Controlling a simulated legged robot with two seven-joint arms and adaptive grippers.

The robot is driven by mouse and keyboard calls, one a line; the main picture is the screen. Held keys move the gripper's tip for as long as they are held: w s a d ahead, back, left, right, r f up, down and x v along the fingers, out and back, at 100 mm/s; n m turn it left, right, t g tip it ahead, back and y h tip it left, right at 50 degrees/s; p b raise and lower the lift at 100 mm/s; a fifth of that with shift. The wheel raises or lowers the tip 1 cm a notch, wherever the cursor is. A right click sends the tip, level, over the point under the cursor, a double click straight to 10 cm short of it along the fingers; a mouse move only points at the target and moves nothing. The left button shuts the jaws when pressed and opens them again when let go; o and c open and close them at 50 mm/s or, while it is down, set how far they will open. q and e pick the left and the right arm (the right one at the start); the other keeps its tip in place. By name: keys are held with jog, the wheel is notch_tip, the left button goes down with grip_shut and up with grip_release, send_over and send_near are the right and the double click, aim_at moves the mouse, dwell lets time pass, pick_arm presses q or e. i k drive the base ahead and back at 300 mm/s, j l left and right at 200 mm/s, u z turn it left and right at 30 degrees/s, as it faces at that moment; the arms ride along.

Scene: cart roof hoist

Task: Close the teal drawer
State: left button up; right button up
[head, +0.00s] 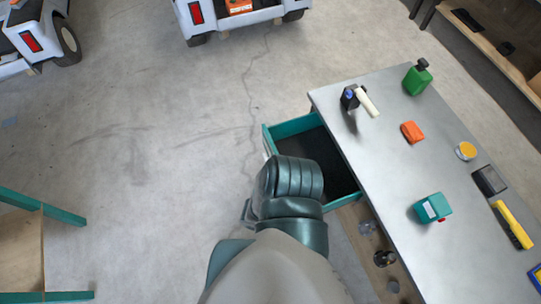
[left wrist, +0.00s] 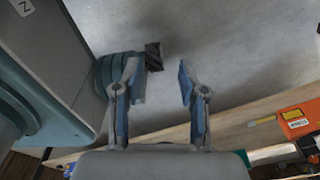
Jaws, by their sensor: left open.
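The teal drawer (head: 292,128) stands pulled out from the left side of the grey-topped workbench in the head view. Its dark inside looks empty where it shows. One of my arms, coming up from the bottom middle, covers the near part of the drawer and most of its front; I cannot tell whether it touches. In the left wrist view my left gripper (left wrist: 158,86) is open with nothing between its fingers, above grey floor. The drawer cannot be made out in that view. My right gripper's fingers do not show.
On the workbench (head: 385,130) are a green canister (head: 417,78), an orange block (head: 411,132), a teal box (head: 433,208) and a yellow tool (head: 513,224). White carts (head: 240,16) stand at the back. A teal-edged wooden stand (head: 22,245) is at left. Floor left of the drawer is clear.

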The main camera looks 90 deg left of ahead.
aim_at(306, 136)
jog(key=k+u, duration=0.15)
jog(key=u, duration=2.6)
